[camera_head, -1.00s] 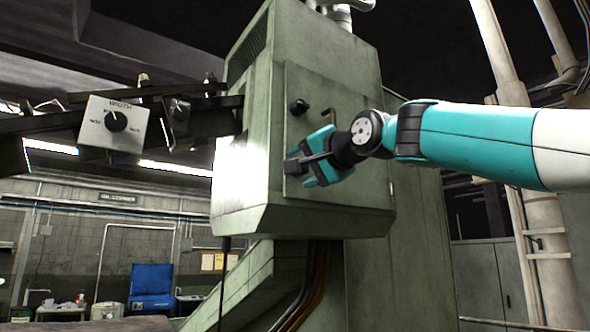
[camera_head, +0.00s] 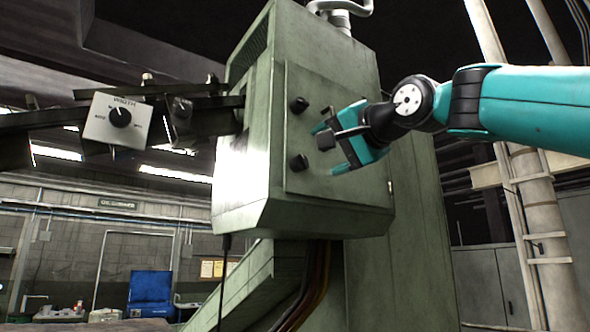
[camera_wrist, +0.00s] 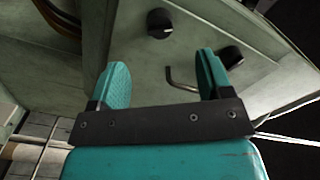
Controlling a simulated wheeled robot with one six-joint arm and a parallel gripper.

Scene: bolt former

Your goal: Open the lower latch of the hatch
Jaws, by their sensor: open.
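The hatch (camera_head: 335,95) is a flat green panel on the face of the green machine housing. It carries two black latch knobs on its left side in the head view. The lower latch (camera_head: 299,163) is now uncovered, left of my gripper (camera_head: 328,147). The upper latch (camera_head: 299,104) sits above it. My gripper is open and empty, apart from both knobs. In the wrist view the lower latch (camera_wrist: 160,22) lies beyond the gap between the fingers (camera_wrist: 162,66), and the upper latch (camera_wrist: 231,56) lies past the right finger. The hatch looks shut.
A bent metal handle (camera_wrist: 181,82) sticks out of the hatch near the right finger in the wrist view. A control box with a dial (camera_head: 116,121) hangs on a bar left of the housing. Hoses (camera_head: 312,285) run below the housing.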

